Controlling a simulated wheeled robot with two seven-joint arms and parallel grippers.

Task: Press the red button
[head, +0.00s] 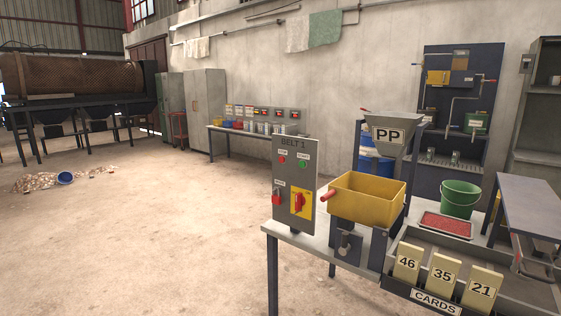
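A grey upright control panel (308,152) labelled BELT 1 stands at the left end of the near bench. A small round red button (282,160) is on its upper left, with a green button (302,162) to the right of it. Lower down are a red switch (276,199) at the left and a red rotary handle (299,202) on a yellow plate. The small labels by the buttons are too blurred to read surely. Neither of my grippers shows in the head view.
Right of the panel stands a yellow bin (367,203) with a red handle under a PP hopper (388,134). A green bucket (459,199) and number cards (443,274) are further right. Open floor (160,245) lies left of the bench, with a spilled heap and blue bucket (65,178).

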